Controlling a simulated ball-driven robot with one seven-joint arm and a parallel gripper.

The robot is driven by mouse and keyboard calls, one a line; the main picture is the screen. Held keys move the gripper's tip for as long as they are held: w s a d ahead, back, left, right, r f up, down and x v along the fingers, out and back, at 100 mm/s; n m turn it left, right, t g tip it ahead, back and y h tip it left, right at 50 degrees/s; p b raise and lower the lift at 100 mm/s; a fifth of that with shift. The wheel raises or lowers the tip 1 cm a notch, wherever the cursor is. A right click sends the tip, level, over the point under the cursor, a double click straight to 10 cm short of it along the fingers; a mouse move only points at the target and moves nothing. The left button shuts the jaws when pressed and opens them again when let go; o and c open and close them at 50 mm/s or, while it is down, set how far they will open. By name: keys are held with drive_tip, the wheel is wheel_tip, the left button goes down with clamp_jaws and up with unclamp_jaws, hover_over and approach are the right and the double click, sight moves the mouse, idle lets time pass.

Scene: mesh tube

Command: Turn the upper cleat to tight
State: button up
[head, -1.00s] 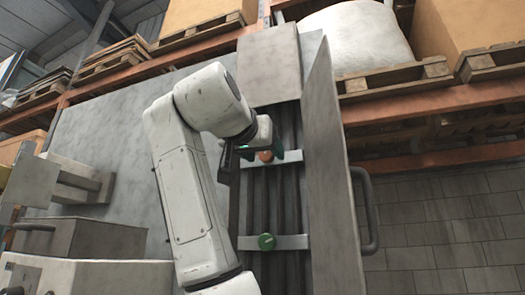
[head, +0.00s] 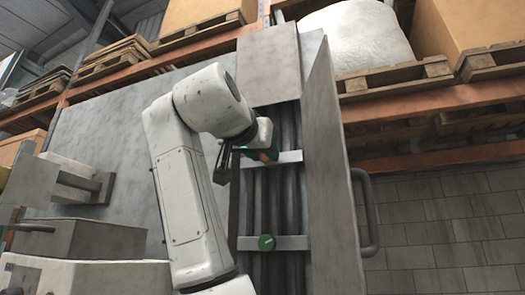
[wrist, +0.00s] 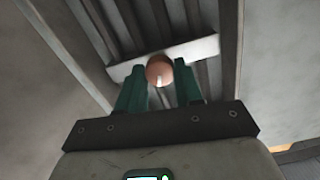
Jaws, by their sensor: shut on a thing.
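The upper cleat is a pale bar (wrist: 196,49) across several dark vertical cables, with an orange-brown round knob (wrist: 159,71) bearing a white mark at its lower edge. The bar also shows in the head view (head: 290,157), with the knob (head: 269,155) partly hidden by my gripper. My gripper (wrist: 161,84) has its two green fingers on either side of the knob, shut on it. The lower cleat (head: 292,242) has a green knob (head: 266,243) with a pale mark and stands clear of the gripper.
The cables run in a grey channel under a box-like cover (head: 268,62). An open door panel (head: 331,160) with a handle (head: 367,210) stands to the right of the cleats. Shelves with pallets (head: 395,78) are behind. A grey box structure (head: 75,238) is at the left.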

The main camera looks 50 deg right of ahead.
drive_tip(key=m+p, duration=0.3)
drive_tip(key=m, duration=2.4)
drive_tip(key=shift+f+m+p, duration=0.15)
drive_tip(key=shift+m+p, duration=0.15)
drive_tip(key=shift+p, duration=0.1)
drive_tip(key=shift+m, duration=1.8)
drive_tip(key=o, duration=1)
drive_tip(key=shift+o, duration=0.2)
